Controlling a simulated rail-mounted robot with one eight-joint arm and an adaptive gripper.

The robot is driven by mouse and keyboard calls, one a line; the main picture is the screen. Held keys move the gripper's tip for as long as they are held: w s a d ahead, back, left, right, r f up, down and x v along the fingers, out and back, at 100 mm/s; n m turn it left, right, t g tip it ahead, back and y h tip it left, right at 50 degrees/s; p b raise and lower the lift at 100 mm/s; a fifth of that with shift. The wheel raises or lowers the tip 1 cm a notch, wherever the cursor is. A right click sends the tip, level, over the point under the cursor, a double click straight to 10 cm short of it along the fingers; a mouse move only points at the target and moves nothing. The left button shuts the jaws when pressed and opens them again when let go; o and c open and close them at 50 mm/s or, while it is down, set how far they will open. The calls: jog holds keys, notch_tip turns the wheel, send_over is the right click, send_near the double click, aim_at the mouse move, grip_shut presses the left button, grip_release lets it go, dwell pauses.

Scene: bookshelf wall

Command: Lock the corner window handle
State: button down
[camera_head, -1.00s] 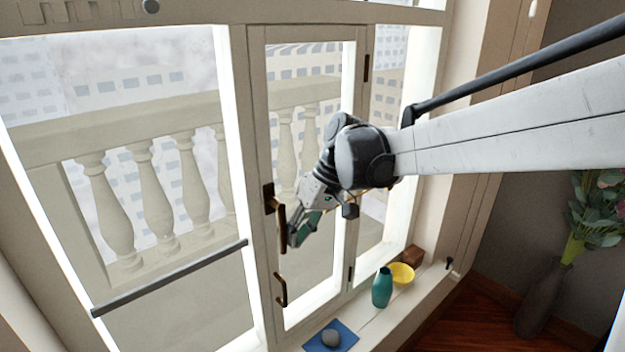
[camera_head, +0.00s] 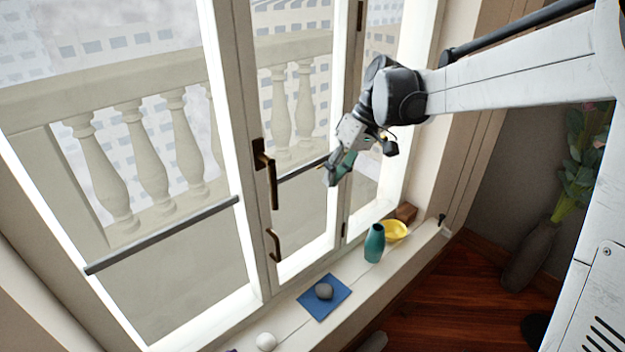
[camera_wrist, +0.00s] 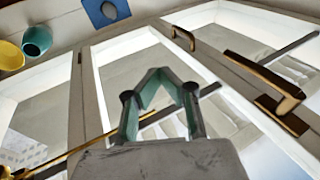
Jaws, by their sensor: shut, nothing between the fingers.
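The corner window handle (camera_head: 270,180) is a dark bronze lever on a plate on the narrow sash's left stile. In the head view its lever points down along the stile. In the wrist view the handle (camera_wrist: 262,75) is at the upper right, standing off the frame. My gripper (camera_head: 330,180), with green-tinted fingers, is to the right of the handle in the head view, clear of it. The fingers (camera_wrist: 168,73) are shut and empty in the wrist view. The narrow sash (camera_head: 243,100) appears closed in its frame.
A smaller curved pull (camera_head: 274,245) sits below the handle. The sill holds a teal vase (camera_head: 374,243), a yellow bowl (camera_head: 395,231), a blue mat (camera_head: 312,302) with a grey stone (camera_head: 323,291), and a white ball (camera_head: 266,341). A grey bar (camera_head: 165,236) crosses behind the left pane.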

jog(key=shift+w+d, duration=0.3)
jog(key=shift+d, duration=0.35)
jog(key=shift+w+d, duration=0.3)
jog(key=shift+d, duration=0.3)
jog(key=s+d+m+t+h, duration=0.2)
jog(key=s+d+m+t, duration=0.1)
jog(key=s, duration=0.9)
jog(key=s+d+m+t+h, duration=0.3)
jog(key=s+d+m+t, duration=0.1)
jog(key=s, duration=0.8)
jog(key=shift+s+d+f+t, duration=0.2)
jog(key=shift+s+d+t, duration=0.2)
jog(key=shift+d+t, duration=0.45)
